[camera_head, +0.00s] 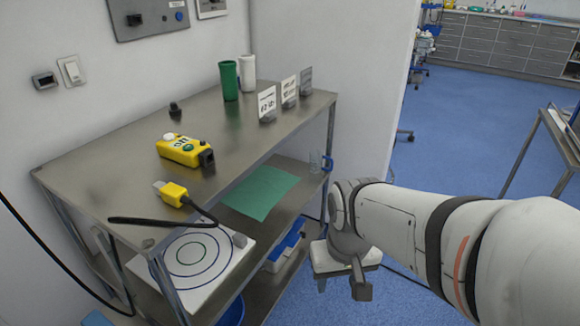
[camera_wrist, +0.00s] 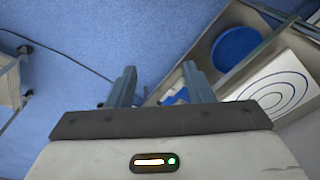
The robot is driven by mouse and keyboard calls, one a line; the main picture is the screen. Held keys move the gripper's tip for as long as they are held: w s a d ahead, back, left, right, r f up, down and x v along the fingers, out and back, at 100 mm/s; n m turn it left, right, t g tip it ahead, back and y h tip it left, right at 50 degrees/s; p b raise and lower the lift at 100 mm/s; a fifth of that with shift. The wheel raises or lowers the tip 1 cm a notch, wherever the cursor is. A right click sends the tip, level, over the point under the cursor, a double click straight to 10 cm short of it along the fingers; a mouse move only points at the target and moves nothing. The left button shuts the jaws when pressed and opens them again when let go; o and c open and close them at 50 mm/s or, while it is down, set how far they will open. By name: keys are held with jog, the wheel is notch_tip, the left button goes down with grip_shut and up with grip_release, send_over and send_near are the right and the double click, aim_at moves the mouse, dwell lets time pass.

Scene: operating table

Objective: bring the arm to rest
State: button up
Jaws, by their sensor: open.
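My arm (camera_head: 415,225) reaches in from the right in the head view, in front of the shelf unit's right end. My gripper (camera_head: 341,285) hangs low beside the shelf unit, partly hidden by the wrist.
The metal shelf unit (camera_head: 115,185) bears a yellow device (camera_head: 184,150), a yellow plug (camera_head: 173,193), a green cup (camera_head: 229,80) and small signs. A board with rings (camera_head: 190,255) lies below. Blue floor (camera_head: 450,120) is open behind my arm. Another table (camera_head: 560,135) stands right.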

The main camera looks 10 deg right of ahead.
notch_tip(320, 180, up, 30)
jog(key=t+p, duration=0.1)
jog(key=p, duration=2.5)
jog(key=shift+s+f, duration=0.15)
jog(key=shift+s, duration=0.05)
jog(key=shift+c, duration=0.5)
jog(key=shift+c, duration=0.7)
jog(key=shift+d, duration=0.15)
